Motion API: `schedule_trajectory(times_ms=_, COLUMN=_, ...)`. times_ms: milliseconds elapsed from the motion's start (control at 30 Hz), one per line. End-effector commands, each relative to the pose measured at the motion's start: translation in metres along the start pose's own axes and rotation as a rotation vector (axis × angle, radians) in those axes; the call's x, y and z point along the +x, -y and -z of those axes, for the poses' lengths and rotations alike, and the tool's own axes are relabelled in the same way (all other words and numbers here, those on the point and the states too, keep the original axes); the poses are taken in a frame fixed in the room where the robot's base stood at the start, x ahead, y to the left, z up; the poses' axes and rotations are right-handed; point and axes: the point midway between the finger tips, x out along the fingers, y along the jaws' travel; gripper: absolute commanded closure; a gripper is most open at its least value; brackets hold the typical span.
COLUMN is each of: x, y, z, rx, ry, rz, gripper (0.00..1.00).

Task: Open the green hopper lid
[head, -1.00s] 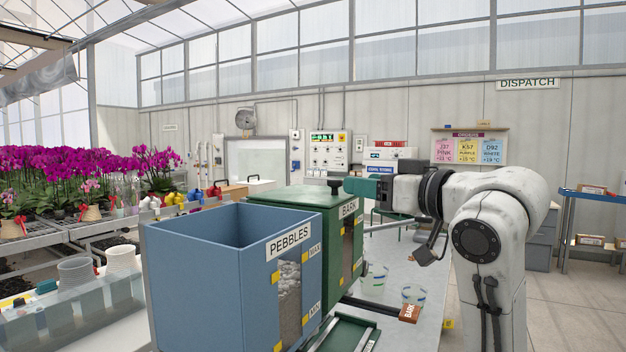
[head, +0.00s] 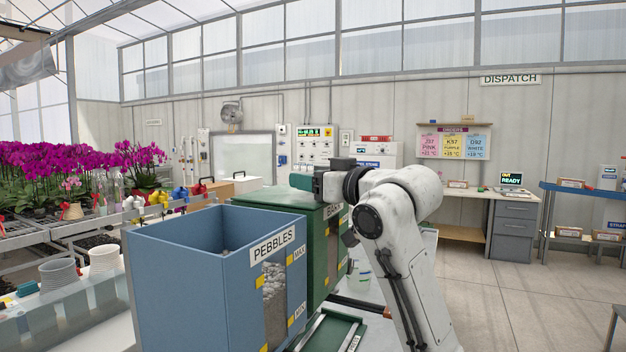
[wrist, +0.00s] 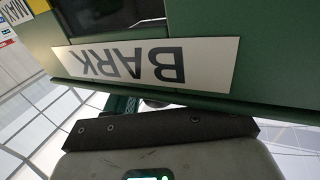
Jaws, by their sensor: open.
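The green BARK hopper (head: 318,262) stands behind the blue PEBBLES hopper in the head view. Its green lid (head: 252,198) lies flat and closed on top. My gripper (head: 300,182) is open, with its teal finger end over the lid's right part, just above it in the picture. Whether it touches the lid is not clear. The lid's black knob is hidden behind my gripper and wrist. In the wrist view the BARK label (wrist: 155,62) appears upside down and close, and a teal finger (wrist: 122,105) shows below the hopper edge.
The open blue PEBBLES hopper (head: 190,285) stands in front, close to the green one. Purple orchids (head: 70,165) fill the left benches. A dispatch desk (head: 470,196) and open floor lie at right.

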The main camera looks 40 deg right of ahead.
Motion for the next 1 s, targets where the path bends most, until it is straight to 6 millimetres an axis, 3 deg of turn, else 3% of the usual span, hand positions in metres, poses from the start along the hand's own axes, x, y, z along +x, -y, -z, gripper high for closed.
schedule_trajectory(times_ms=67, x=-0.0002, y=0.0, z=0.0001, rx=0.0, ry=0.0, rz=0.0, gripper=0.48)
schedule_trajectory(times_ms=600, x=-0.0006, y=-0.0002, z=0.0005, rx=0.0, ry=-0.001, rz=0.0, gripper=1.0)
schedule_trajectory(times_ms=1000, x=-0.0007, y=-0.0018, z=0.0025, rx=-0.003, ry=0.005, rz=-0.001, gripper=1.0)
